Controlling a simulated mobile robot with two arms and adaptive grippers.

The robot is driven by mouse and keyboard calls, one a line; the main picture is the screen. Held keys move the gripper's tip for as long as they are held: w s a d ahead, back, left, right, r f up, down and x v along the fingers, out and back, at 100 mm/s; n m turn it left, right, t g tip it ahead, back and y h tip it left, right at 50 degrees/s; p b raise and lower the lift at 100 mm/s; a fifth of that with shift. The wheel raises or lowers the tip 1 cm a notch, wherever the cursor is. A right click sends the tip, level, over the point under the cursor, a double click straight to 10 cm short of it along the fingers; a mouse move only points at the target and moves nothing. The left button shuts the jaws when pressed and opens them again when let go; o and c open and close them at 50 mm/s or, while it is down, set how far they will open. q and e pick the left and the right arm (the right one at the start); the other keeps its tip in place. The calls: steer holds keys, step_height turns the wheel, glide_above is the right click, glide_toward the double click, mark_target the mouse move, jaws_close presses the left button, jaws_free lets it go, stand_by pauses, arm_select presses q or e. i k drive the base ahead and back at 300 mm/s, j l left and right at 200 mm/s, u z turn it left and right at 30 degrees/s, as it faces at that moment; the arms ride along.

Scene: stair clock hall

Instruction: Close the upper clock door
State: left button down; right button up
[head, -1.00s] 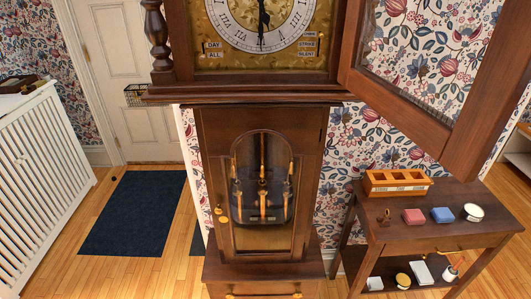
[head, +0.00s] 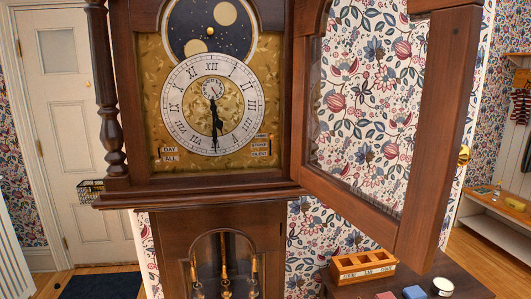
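The tall wooden clock stands in front of me, with its gold dial and white chapter ring (head: 172,123) uncovered. The upper clock door (head: 439,130) is a wooden frame with a glass pane. It stands wide open, hinged on the right side of the hood and swung out to the right toward me. A brass knob (head: 464,154) shows at the door's outer edge. The lower case door (head: 175,262), with an arched window, appears shut. Neither of my grippers is in view.
A side table (head: 449,268) stands at the lower right under the open door, with a wooden divided box (head: 363,266) and small blocks on it. A pale room door (head: 62,110) is at the left.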

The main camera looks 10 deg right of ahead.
mark_target(413, 235)
steer(key=i+l+u, duration=0.15)
steer(key=l+u, duration=0.35)
steer(key=l, duration=0.6)
steer(key=k+l+u, duration=0.1)
steer(key=l+u, duration=0.4)
steer(key=l, duration=0.6)
